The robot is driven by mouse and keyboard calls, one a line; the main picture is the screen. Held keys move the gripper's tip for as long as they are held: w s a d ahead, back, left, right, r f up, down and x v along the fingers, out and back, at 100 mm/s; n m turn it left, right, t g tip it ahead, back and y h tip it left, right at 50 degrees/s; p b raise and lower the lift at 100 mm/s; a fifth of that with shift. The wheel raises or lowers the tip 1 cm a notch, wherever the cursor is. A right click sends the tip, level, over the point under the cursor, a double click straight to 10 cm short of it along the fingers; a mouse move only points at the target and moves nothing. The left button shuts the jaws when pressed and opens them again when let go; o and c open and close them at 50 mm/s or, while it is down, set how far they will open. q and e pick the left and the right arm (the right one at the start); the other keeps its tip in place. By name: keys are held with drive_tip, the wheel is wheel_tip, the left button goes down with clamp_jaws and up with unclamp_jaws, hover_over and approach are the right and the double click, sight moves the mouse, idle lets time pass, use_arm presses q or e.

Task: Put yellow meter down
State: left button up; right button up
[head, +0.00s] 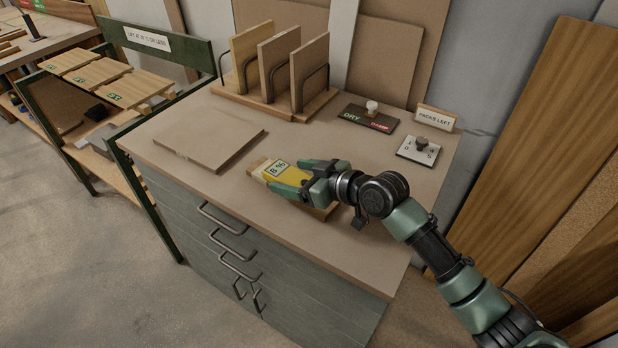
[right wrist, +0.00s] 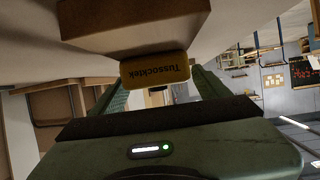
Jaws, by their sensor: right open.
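The yellow meter (head: 286,174) shows in the head view with a display reading 8 %. It lies over a small wooden block (head: 258,167) on the cabinet top. My right gripper (head: 299,178) is at the meter's right end with its fingers open on either side of it. In the right wrist view the meter (right wrist: 155,73) shows upside down between the fingers, marked "Tussocktek", against the wooden block (right wrist: 130,28). Whether a finger touches it, I cannot tell. My left gripper is not in view.
A flat board (head: 208,143) lies left of the meter. Behind stands a rack (head: 277,108) with three upright panels. The front of the top is clear.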

drive_tip(key=b+v, duration=0.1)
drive_tip(key=v, duration=0.9)
drive_tip(key=shift+f, duration=0.1)
drive_tip(key=shift+s+d+r, duration=0.35)
drive_tip(key=shift+s+d, duration=0.05)
drive_tip(key=shift+d, duration=0.05)
